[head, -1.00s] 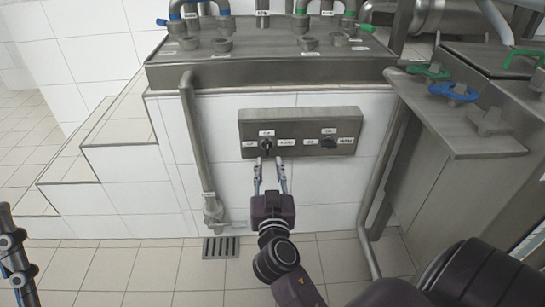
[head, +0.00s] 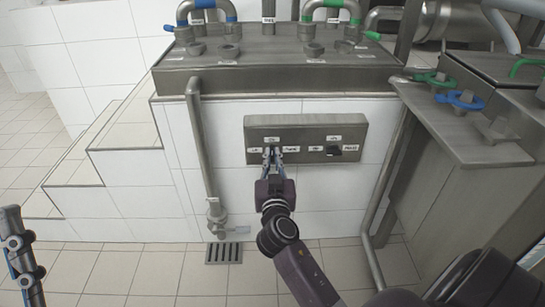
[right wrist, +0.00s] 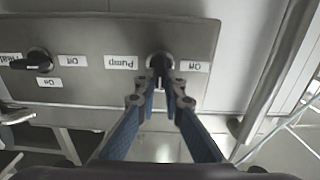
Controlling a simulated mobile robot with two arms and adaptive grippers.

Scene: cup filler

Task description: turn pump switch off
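The pump switch (right wrist: 158,61) is a round black knob on a grey metal panel (head: 350,127), beside the labels "Pump" and "Off" that appear upside down in the right wrist view. My right gripper (head: 273,150) is in front of it. In the right wrist view my fingertips (right wrist: 161,84) are close together, one on each side of the knob's handle, and look shut on it. They hide much of the knob in the head view. Part of my left gripper (head: 20,258) shows at the left edge; its fingertips cannot be made out as open or shut.
A second black knob (head: 333,151) is on the right of the same panel; it also shows in the right wrist view (right wrist: 38,62). A vertical pipe (head: 203,150) stands left of the panel. A metal cabinet (head: 470,200) is to the right. Tiled floor lies below.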

